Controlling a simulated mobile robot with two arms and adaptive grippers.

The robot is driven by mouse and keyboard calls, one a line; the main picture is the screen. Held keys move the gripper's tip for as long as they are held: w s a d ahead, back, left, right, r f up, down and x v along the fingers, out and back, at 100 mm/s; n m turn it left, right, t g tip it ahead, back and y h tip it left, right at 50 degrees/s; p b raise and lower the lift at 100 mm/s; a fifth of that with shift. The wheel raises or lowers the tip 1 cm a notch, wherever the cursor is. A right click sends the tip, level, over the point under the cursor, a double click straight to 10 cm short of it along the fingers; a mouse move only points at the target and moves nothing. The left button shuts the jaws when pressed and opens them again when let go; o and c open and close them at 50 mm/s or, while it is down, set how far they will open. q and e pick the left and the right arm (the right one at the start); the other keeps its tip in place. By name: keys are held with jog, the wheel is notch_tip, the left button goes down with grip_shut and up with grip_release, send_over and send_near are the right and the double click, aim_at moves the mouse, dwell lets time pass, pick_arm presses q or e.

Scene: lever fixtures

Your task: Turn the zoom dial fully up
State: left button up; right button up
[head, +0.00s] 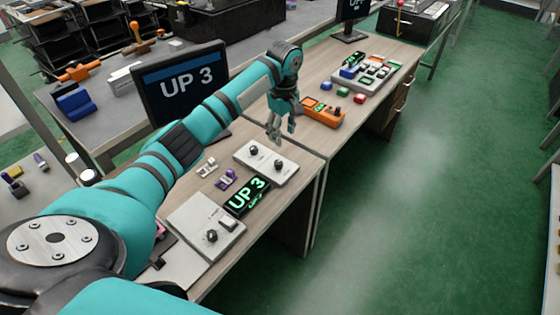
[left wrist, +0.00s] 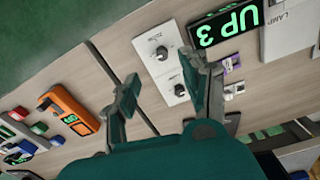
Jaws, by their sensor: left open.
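A white panel (head: 266,159) on the wooden desk carries two black dials. One dial (head: 253,150) is toward the back, the other (head: 279,165) toward the front edge. In the left wrist view the panel shows one dial (left wrist: 162,52) with small print beside it and the other dial (left wrist: 180,90) near a finger. The print is too small to read surely, so I cannot tell which is the zoom dial. My left gripper (head: 281,134) is open and empty, above and just behind the panel, apart from both dials. My right gripper is not in view.
A green-lit display (head: 247,197) reads UP 3, as does the monitor (head: 182,82). A lamp panel (head: 206,226) stands nearer me. Purple (head: 226,180) and grey (head: 207,166) small fixtures sit left of the dial panel. An orange device (head: 320,112) lies on the farther desk.

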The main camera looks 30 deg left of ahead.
aim_at(279, 162)
pick_arm(q)
jog(key=shift+n, duration=0.8)
jog(key=f, duration=0.4)
jog(key=a+f, duration=0.1)
jog(key=f, duration=0.4)
jog(key=a+f, duration=0.1)
jog(key=f, duration=0.3)
jog(key=shift+w+f, duration=0.3)
jog(key=shift+f, duration=0.1)
jog(key=shift+c, duration=0.4)
grip_shut()
